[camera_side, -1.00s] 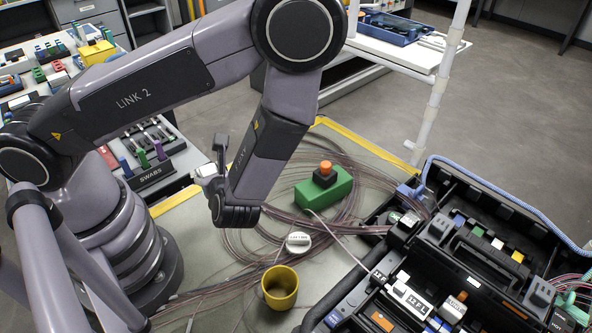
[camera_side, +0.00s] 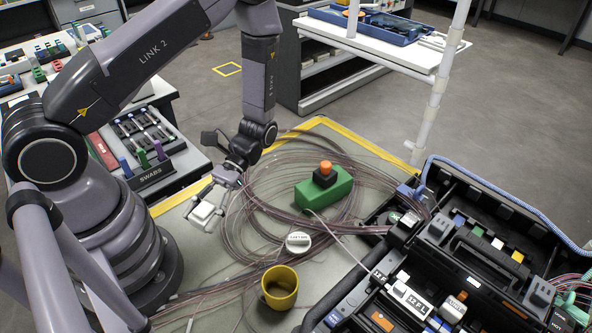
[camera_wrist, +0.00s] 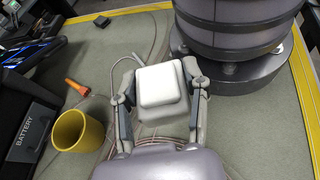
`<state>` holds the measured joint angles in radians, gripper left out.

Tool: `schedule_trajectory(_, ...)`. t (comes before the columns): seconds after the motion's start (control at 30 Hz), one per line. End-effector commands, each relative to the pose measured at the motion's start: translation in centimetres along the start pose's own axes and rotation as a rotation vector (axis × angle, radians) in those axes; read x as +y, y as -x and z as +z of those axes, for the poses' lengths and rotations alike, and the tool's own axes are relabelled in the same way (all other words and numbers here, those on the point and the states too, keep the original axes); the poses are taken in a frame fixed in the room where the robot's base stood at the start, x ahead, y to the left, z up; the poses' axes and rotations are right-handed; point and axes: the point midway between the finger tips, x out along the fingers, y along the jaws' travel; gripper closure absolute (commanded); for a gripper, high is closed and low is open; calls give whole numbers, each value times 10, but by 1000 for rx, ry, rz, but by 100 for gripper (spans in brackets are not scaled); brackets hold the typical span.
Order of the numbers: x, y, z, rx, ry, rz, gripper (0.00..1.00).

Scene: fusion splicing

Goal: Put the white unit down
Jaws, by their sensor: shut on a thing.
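The white unit (camera_side: 203,213) is a small white block with a raised top. My gripper (camera_side: 208,209) is shut on it, with a finger on each side. In the wrist view the white unit (camera_wrist: 162,92) fills the space between the fingertips of my gripper (camera_wrist: 161,94). In the side view it is over the left part of the grey-green bench top, left of the fibre coils. I cannot tell whether its underside touches the bench.
A yellow cup (camera_side: 280,287), a round white labelled piece (camera_side: 298,242) and a green block with an orange-topped knob (camera_side: 324,187) stand to the right. Loose fibre coils (camera_side: 262,205) lie close by. An open black case (camera_side: 470,255) fills the right side.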

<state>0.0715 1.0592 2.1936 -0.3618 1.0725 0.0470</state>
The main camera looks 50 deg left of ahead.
Motion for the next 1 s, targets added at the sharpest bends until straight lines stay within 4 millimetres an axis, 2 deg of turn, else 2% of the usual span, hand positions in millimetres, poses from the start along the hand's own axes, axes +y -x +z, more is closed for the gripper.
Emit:
schedule_trajectory(0.03, 13, 11, -8, 1, 55, 135, 91)
schedule_trajectory(0.17, 47, 52, -31, 3, 197, 480, 91)
schedule_trajectory(0.3, 68, 120, -58, 5, 351, 852, 91)
schedule_trajectory(0.4, 67, 173, -74, 6, 444, 1082, 91)
schedule_trajectory(0.5, 58, 219, -85, 6, 522, 1267, 91)
schedule_trajectory(0.6, 45, 255, -93, 4, 580, 1406, 91)
schedule_trajectory(0.7, 34, 278, -97, 5, 618, 1496, 91)
schedule_trajectory(0.8, 28, 291, -100, 4, 641, 1544, 91)
schedule_trajectory(0.87, 27, 298, -104, 5, 646, 1556, 91)
schedule_trajectory(1.0, 35, 317, -126, 5, 647, 1561, 91)
